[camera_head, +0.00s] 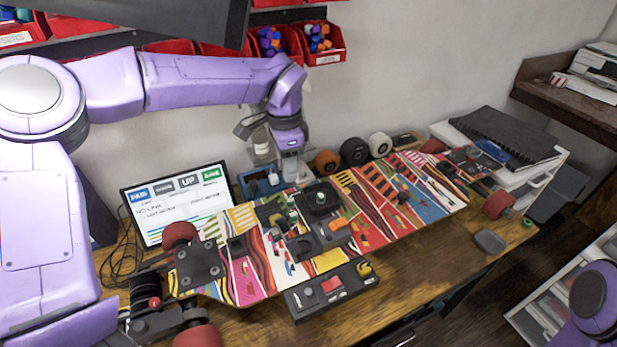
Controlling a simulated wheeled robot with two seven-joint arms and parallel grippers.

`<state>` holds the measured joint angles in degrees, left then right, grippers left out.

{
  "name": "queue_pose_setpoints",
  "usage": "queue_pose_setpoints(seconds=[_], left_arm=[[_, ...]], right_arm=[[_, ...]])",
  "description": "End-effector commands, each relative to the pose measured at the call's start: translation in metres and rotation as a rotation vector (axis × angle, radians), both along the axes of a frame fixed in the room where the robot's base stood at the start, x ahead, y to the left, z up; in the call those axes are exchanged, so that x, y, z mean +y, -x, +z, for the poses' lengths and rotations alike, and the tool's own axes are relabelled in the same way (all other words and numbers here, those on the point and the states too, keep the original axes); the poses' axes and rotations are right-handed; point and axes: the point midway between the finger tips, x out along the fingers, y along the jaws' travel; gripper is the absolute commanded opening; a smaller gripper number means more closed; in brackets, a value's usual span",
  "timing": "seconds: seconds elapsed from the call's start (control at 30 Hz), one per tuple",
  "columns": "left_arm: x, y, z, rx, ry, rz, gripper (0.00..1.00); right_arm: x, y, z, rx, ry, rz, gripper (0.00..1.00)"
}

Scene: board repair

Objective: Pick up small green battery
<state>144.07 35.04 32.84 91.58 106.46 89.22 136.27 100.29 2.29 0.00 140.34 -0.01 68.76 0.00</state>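A small green piece (320,198), which may be the battery, sits in a black module (321,212) near the middle of the patterned skateboard (372,212). It is too small to identify for sure. My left gripper (291,180) points down behind the middle of the board, just right of a blue tray (247,186) holding small items. It is above and to the left of the green piece. Its fingers are too small to show whether they are open or shut. My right gripper is not in view; only part of that arm shows at the lower right.
A tilted display (178,207) stands at the left with cables beside it. Round orange, black and white items (355,152) line the board's back edge. A black control box (331,288) lies in front. A dark notebook (494,137) rests at right. The wooden table's (425,268) front right is mostly clear.

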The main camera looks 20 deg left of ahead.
Motion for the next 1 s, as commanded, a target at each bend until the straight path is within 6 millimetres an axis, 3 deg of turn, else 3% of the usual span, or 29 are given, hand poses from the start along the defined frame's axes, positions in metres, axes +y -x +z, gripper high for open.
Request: queue_pose_setpoints(seconds=[0.13, 0.7, 0.93, 0.97, 1.0], left_arm=[[0.000, 0.005, -0.010, -0.002, 0.001, -0.001, 0.35], [-0.001, -0.005, -0.102, 0.004, 0.001, -0.004, 0.35], [-0.001, -0.005, -0.107, 0.000, 0.003, -0.004, 0.35], [-0.001, -0.006, -0.107, 0.000, 0.003, -0.004, 0.29], [-0.001, -0.006, -0.107, 0.000, 0.003, -0.005, 0.16]], right_arm=[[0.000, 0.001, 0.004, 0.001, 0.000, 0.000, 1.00], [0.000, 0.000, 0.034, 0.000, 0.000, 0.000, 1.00], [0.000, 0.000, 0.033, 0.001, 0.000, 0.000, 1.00], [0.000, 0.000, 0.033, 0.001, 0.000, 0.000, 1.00], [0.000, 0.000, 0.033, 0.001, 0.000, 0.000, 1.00]])
